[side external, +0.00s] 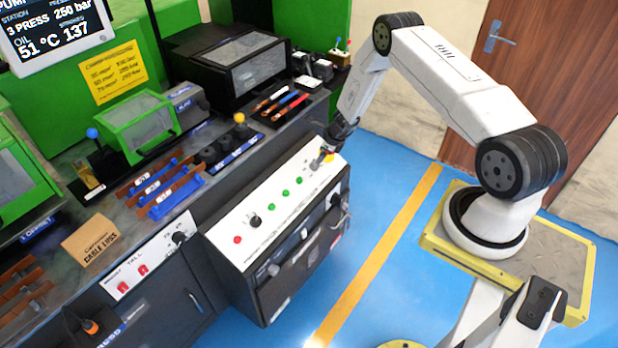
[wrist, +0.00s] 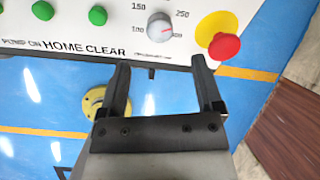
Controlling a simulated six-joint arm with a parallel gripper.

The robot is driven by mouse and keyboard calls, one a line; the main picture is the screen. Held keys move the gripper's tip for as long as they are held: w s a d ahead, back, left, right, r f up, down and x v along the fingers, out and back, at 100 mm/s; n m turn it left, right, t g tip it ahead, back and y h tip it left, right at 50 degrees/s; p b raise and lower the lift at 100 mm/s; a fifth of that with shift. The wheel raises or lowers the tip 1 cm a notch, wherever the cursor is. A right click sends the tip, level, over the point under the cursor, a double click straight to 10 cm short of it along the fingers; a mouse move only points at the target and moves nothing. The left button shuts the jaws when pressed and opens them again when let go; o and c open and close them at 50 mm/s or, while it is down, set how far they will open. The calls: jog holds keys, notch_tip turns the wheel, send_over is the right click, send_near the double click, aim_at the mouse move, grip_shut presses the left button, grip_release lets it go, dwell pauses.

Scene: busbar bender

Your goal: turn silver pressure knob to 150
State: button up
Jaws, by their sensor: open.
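The silver pressure knob (wrist: 161,28) sits on the white panel in the wrist view. Printed numbers surround it; 100 is at its lower left, 250 at its upper right, and a label that looks like 150 at its upper left. Its exact pointer setting is too small to tell. My gripper (wrist: 160,64) is open and empty, with its two fingertips just below the knob in the picture, one toward each side. The knob is between their lines but not gripped. In the side view my gripper (side external: 331,146) is over the panel's far end, and the knob is not clearly visible.
A red and yellow mushroom button (wrist: 220,40) stands close to the knob's right. Green buttons (wrist: 97,15) lie to its left. The white sloped control panel (side external: 262,218) also carries a red button (side external: 237,240) and a black knob (side external: 255,221). The blue floor beside it is open.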

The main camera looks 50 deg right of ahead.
aim_at(315, 164)
jog(key=shift+x, duration=3.8)
grip_shut()
